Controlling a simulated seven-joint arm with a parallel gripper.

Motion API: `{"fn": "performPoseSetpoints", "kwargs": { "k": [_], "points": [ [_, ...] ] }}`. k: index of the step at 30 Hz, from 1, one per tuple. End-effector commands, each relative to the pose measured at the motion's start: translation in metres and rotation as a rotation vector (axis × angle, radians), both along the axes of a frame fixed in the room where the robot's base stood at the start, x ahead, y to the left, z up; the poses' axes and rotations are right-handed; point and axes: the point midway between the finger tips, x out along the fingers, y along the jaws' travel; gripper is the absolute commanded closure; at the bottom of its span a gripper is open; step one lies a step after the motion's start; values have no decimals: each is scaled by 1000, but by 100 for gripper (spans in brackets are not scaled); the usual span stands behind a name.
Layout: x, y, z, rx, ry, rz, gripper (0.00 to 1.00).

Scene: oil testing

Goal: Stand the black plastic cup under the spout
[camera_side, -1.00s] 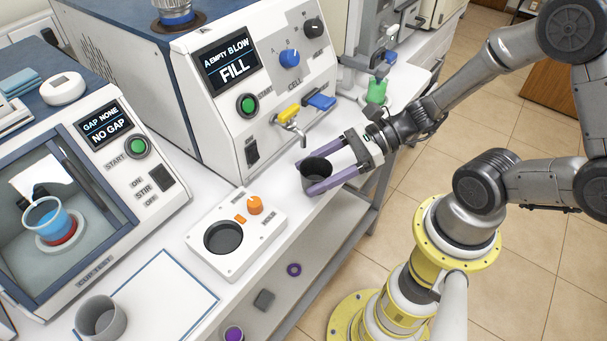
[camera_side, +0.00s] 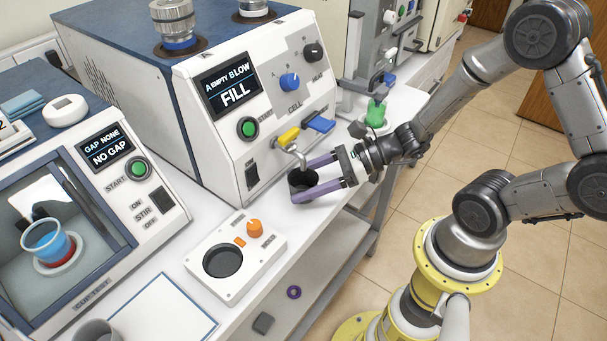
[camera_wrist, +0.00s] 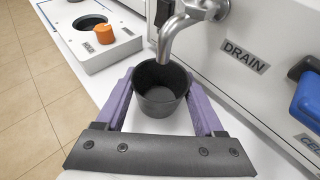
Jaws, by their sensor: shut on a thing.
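The black plastic cup (camera_side: 301,181) is upright between the purple fingers of my gripper (camera_side: 308,180), which is shut on it. The cup also shows in the wrist view (camera_wrist: 160,92), open mouth up and empty inside, with the gripper fingers (camera_wrist: 160,100) on its two sides. The metal spout (camera_side: 299,154) sticks out from the front of the large machine. In the wrist view the spout (camera_wrist: 176,38) curves down to the cup's far rim, its tip appearing over the mouth there. Whether the cup's base touches the white bench is hard to tell.
A white unit with a round dark recess (camera_side: 223,261) and an orange knob (camera_side: 254,229) sits left of the cup. The yellow lever (camera_side: 288,137) and blue lever (camera_side: 319,125) are above it. A grey cup (camera_side: 95,331) stands at the front left. The bench edge is close by.

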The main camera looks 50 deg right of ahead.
Motion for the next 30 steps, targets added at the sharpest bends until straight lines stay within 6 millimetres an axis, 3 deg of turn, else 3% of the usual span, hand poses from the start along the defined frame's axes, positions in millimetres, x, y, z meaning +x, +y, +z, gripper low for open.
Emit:
{"fn": "performPoseSetpoints", "kwargs": {
  "k": [16,17,18,21,30],
  "points": [
    [0,0,-11,1,1,1,92],
    [0,0,-11,1,0,1,25],
    [0,0,-10,1,0,1,17],
    [0,0,-10,1,0,1,0],
    [0,0,-7,-1,-2,1,0]
  ]
}}
